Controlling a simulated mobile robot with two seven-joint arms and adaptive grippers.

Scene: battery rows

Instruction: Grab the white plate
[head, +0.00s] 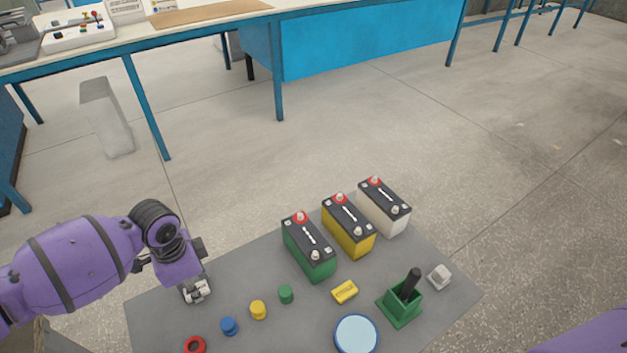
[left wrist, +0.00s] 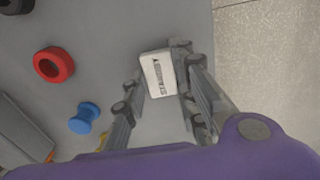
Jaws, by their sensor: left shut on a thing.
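The white plate (left wrist: 157,74) has dark lettering and lies between the fingertips of my left gripper (left wrist: 158,85) in the left wrist view. The gripper is shut on it. In the head view my left gripper (head: 197,288) points down at the left part of the grey table (head: 235,285), and the plate is mostly hidden by its fingers. I cannot tell whether the plate touches the table. My right gripper is not in view.
Green (head: 308,247), yellow (head: 348,226) and white (head: 384,206) batteries stand in a row at the back. A red ring (head: 195,344), blue (head: 229,326), yellow (head: 258,310) and green (head: 286,294) spools, a yellow plate (head: 344,291) and a green holder (head: 400,306) are nearby.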

